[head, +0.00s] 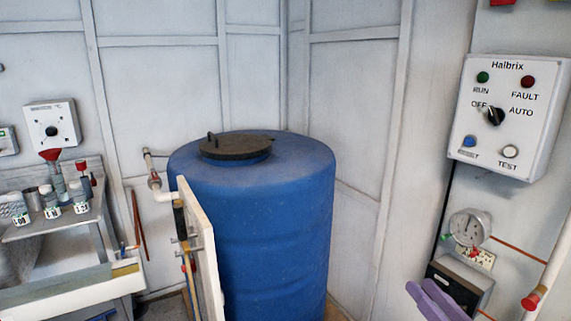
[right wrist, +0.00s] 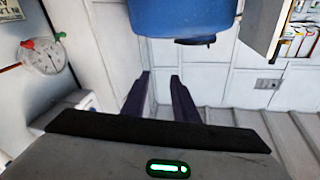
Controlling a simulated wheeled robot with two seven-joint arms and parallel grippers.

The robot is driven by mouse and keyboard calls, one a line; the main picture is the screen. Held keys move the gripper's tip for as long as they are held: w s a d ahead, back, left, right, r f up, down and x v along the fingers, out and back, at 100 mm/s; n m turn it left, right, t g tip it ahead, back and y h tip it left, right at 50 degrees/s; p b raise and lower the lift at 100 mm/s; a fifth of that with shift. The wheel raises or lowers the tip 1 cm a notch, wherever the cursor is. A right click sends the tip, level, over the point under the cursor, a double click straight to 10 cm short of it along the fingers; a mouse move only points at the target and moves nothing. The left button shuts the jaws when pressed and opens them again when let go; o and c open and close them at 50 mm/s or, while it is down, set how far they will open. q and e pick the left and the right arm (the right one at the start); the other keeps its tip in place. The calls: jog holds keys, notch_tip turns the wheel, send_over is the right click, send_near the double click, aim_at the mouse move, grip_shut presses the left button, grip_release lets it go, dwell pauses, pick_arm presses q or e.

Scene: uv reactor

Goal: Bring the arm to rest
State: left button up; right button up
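My right gripper (head: 437,300) shows as two purple fingers at the lower right of the head view, in front of the wall below the control box. In the right wrist view the two fingers (right wrist: 159,85) stand apart with nothing between them, so it is open and empty. My left gripper is in neither view. The grey Halbrix control box (head: 509,118) is on the right wall, above the right gripper and apart from it. Its black selector knob (head: 495,116) sits between the OFF and AUTO labels; its exact setting is hard to tell.
A pressure gauge (head: 470,227) and a dark box (head: 459,284) are close to the right gripper. A pipe with a red fitting (head: 535,299) is at the right edge. A large blue tank (head: 270,230) stands in the middle. A bench with bottles (head: 60,250) is at left.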

jog(key=s+a+f+n+g+h, duration=0.1)
jog(key=s+f+n+g, duration=0.2)
jog(key=f, duration=0.6)
jog(key=s+a+f+n+g, duration=0.1)
jog(key=s+f+g, duration=0.2)
jog(key=s+f, duration=0.5)
jog(key=s+d+f+n+g+h, duration=0.2)
jog(key=s+f+g, duration=0.3)
jog(key=s+f, duration=0.95)
jog(key=w+a+m+t, duration=0.1)
jog(key=a+m, duration=0.3)
jog(key=a, duration=0.8)
jog(key=shift+w+f, duration=0.35)
jog(key=shift+w, duration=0.1)
jog(key=shift+d, duration=0.15)
